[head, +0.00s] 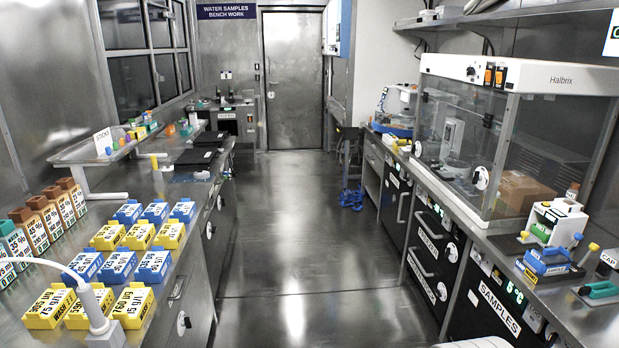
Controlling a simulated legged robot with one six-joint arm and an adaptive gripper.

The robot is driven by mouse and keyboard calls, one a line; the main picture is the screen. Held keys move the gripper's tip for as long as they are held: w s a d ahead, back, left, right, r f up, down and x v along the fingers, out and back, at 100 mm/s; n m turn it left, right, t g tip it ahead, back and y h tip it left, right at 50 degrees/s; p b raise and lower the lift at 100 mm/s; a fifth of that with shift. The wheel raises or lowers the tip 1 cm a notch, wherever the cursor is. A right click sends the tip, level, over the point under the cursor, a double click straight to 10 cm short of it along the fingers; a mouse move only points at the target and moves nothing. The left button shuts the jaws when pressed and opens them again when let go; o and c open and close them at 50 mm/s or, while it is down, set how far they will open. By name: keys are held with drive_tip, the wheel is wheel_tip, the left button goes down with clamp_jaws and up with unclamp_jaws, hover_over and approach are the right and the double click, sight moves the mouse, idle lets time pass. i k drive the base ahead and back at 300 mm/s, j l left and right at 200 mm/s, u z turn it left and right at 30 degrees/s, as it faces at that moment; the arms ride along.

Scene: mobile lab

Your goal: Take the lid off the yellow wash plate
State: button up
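Several yellow blocks with white printed labels stand in rows on the left bench, and I cannot tell for sure which one is the yellow wash plate. The nearest row holds a yellow block (133,305) at its right end and another yellow block (48,307) at its left end. Farther rows hold a yellow block (170,234) and a yellow block (107,236). The labels are too small to read surely, and no separate lid can be made out. My gripper is not in view.
Blue blocks (118,266) stand between the yellow rows. A white corded device (100,325) stands close in front of the nearest row. Brown blocks (48,215) line the wall side. A glass-fronted cabinet (455,140) stands on the right bench. The floor aisle (290,250) is clear.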

sight(395, 146)
drive_tip(key=i, duration=2.95)
drive_tip(key=i+z, duration=0.15)
drive_tip(key=i, duration=0.6)
drive_tip(key=i+j+z, duration=0.2)
drive_tip(key=i, duration=0.5)
drive_tip(key=i+j+z, duration=0.1)
drive_tip(key=i+z, duration=0.2)
drive_tip(key=i, duration=1.05)
drive_tip(key=i+z, duration=0.3)
drive_tip(key=z, duration=0.15)
drive_tip(key=i+z, duration=0.4)
drive_tip(key=i+j+z, duration=0.1)
drive_tip(key=z, duration=0.35)
drive_tip(key=i+j+z, duration=0.3)
drive_tip(key=z, duration=0.15)
drive_tip(key=i, duration=0.05)
